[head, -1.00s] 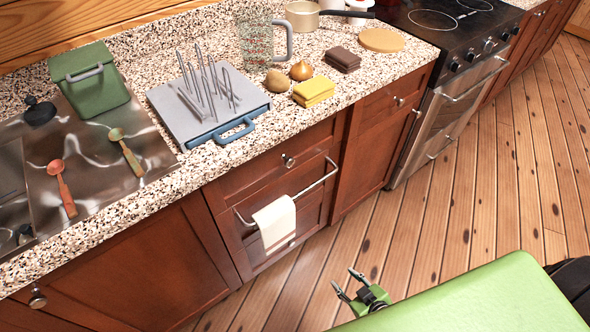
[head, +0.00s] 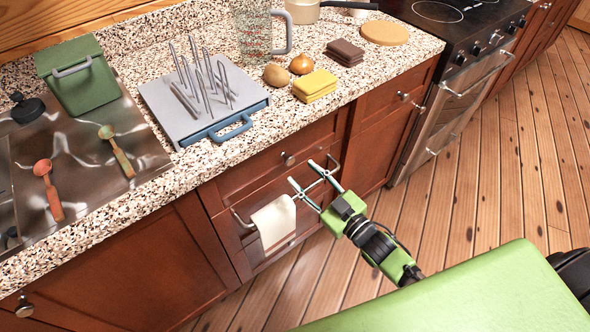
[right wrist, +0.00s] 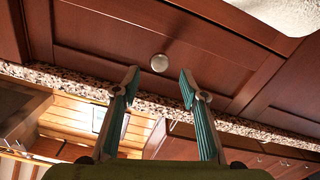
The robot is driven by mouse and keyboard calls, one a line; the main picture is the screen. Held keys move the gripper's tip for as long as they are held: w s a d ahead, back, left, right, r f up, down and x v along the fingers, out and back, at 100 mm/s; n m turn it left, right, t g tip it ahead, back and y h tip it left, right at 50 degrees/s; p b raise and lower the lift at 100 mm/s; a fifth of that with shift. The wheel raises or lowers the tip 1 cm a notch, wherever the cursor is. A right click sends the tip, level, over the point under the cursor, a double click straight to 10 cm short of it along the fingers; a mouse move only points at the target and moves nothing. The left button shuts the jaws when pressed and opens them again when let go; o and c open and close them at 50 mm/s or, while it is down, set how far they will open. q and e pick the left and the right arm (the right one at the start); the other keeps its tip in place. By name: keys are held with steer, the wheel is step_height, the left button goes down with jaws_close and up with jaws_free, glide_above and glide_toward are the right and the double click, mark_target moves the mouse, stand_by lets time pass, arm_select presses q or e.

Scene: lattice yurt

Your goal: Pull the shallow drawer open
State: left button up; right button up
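The shallow drawer (head: 262,171) is the top red-brown front under the counter, with a round metal knob (head: 288,159). It looks flush with the cabinet. My right gripper (head: 301,172) is open and empty in front of it, its fingertips pointing at the knob and apart from it. In the right wrist view, the knob (right wrist: 159,62) shows just beyond and between the two spread fingertips (right wrist: 159,76), on the drawer panel (right wrist: 110,52). The gap to the knob is hard to judge. My left gripper is not in view.
A towel rail (head: 327,171) with a white towel (head: 274,221) crosses the front below the knob, close to my right gripper. The speckled counter edge (head: 240,158) overhangs the drawer. An oven (head: 447,105) stands to the right. The wooden floor (head: 470,205) is clear.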

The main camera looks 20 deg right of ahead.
mark_target(291, 162)
steer(key=b+x, duration=0.1)
steer(key=x, duration=0.4)
jaws_close()
